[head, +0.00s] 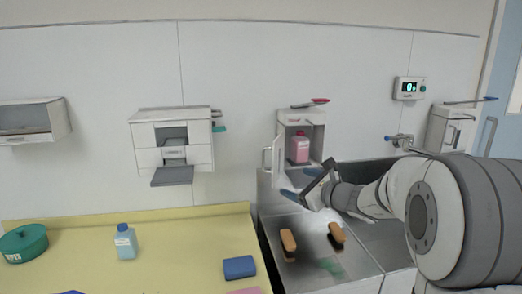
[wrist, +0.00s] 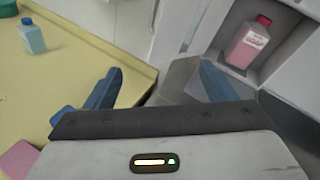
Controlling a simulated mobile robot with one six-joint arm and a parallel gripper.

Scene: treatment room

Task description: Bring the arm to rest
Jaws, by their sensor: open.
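My arm reaches in from the right in the head view, and my gripper (head: 298,196) is at its left end, in front of and below the small open wall cabinet (head: 283,131). In the wrist view my gripper (wrist: 162,88) shows two blue fingers spread wide with nothing between them. A pink bottle with a red cap (head: 299,148) stands inside the cabinet; it also shows in the wrist view (wrist: 248,44), beyond the right finger. The gripper is apart from the bottle.
Below are a metal surface (head: 305,273) with two brown-orange brushes (head: 288,242) (head: 337,234) and a yellow counter (head: 180,235). The counter holds a blue-capped bottle (head: 125,243), a green round container (head: 24,244) and a blue block (head: 239,267). A white wall dispenser (head: 145,130) hangs left.

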